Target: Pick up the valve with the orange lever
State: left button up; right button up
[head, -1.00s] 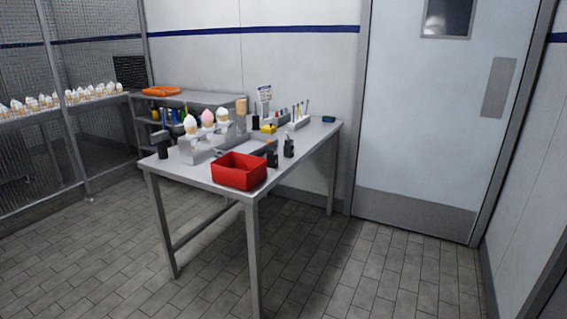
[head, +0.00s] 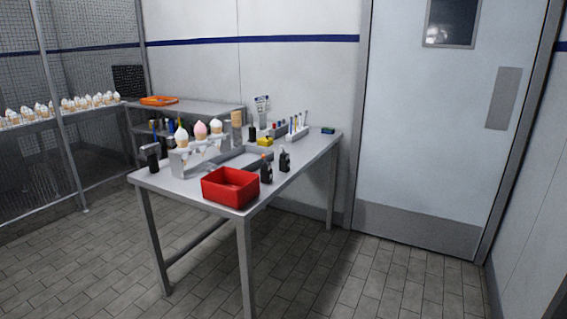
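A small black upright object with a spot of orange at its top (head: 266,171) stands on the steel table (head: 155,180), just right of the red bin. It looks like the valve with the orange lever, but it is too small to make out its shape for certain. A similar black object (head: 285,161) stands to its right, with no clear orange on it. Neither of my grippers nor my arms shows in the head view.
The red bin (head: 230,187) stands at the table's front corner. Behind it are a grey tray (head: 250,157) and a holder with several cones (head: 186,161). Another black object (head: 152,157) stands at the left edge. Tiled floor in front is clear; a door (head: 430,130) is at right.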

aim_at(267, 176)
jog(key=i+j+u, duration=0.1)
jog(key=i+j, duration=0.45)
jog(key=i+j+u, duration=0.1)
jog(key=i+j, duration=0.4)
jog(key=i, duration=0.2)
